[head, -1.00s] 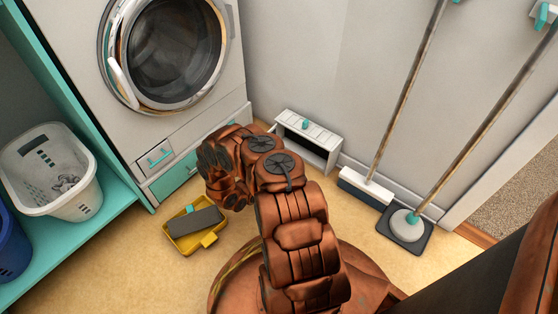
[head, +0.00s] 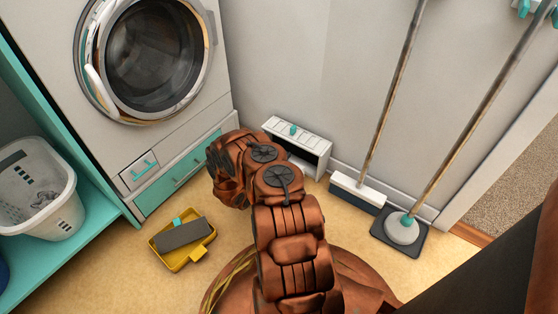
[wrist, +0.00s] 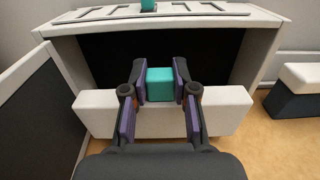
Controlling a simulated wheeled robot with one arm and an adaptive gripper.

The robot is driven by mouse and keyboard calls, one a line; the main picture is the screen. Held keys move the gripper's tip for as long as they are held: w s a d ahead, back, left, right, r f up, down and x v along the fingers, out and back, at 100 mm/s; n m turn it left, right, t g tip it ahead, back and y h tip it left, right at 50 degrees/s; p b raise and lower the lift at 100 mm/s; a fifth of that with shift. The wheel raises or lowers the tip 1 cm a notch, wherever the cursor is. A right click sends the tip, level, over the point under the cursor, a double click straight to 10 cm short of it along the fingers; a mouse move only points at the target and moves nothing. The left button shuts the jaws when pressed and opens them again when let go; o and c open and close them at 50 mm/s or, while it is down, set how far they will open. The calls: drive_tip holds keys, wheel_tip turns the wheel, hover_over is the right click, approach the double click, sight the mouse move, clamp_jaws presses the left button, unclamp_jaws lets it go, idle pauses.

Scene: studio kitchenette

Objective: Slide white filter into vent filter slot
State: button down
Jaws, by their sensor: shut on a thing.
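The white filter (wrist: 225,110) is a pale bar with a teal handle (wrist: 160,85) in the wrist view. My gripper (wrist: 160,88) is shut on that handle, one finger on each side. The filter lies level across the lower part of the dark vent slot (wrist: 105,60), in front of its mouth; how deep it sits is unclear. The vent housing (wrist: 265,30) is white with a slatted top, and stands against the wall in the head view (head: 318,145). My arm hides the gripper and most of the filter there.
A yellow tray (head: 207,240) with a dark grey filter (head: 182,234) lies on the floor at left. The washer (head: 207,105) stands left of the vent. A broom (head: 357,190) and a mop (head: 403,229) stand to its right. A dark panel (wrist: 40,115) borders the wrist view's left.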

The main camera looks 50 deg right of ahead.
drive_tip(key=shift+w+d+b, duration=0.15)
drive_tip(key=shift+d+b, duration=0.55)
drive_tip(key=shift+d, duration=1.45)
drive_tip(key=shift+w+d+b, duration=0.1)
drive_tip(key=shift+d+b, duration=0.6)
drive_tip(key=shift+d, duration=1.45)
drive_tip(key=shift+f, duration=0.6)
drive_tip(key=c, duration=0.8)
unclamp_jaws()
drive_tip(key=shift+a, duration=0.1)
drive_tip(key=a, duration=1.2)
drive_tip(key=shift+s, duration=0.3)
